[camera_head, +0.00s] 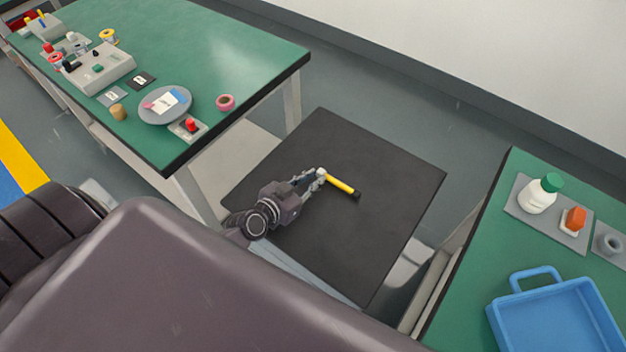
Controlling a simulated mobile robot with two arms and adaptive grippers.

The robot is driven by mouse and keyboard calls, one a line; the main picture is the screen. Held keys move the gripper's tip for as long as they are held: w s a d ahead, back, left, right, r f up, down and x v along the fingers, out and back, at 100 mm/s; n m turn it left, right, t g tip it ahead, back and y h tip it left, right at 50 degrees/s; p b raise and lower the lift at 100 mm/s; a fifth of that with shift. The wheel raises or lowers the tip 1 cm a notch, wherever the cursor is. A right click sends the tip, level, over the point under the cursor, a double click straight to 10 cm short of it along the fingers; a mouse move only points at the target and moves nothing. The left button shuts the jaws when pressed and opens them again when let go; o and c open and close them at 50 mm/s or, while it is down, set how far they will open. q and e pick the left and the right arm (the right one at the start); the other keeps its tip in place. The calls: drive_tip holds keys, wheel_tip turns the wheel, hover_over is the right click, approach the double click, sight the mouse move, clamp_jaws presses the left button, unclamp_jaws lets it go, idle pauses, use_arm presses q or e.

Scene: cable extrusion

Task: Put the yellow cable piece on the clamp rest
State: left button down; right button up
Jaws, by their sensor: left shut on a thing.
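My left gripper (317,175) is shut on the near end of the yellow cable piece (341,185). The cable piece points right and slightly down in the picture and has a dark far end. It shows over the black mat (390,180); I cannot tell whether it touches the mat. I cannot tell for sure which thing is the clamp rest. A grey fixture (105,65) with small parts on it stands on the left green table. My right gripper is not in view.
The right table has a white bottle (536,197), an orange item (574,218) and a blue tray (520,338).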

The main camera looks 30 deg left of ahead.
use_arm(q)
drive_tip(key=c, duration=1.8)
unclamp_jaws()
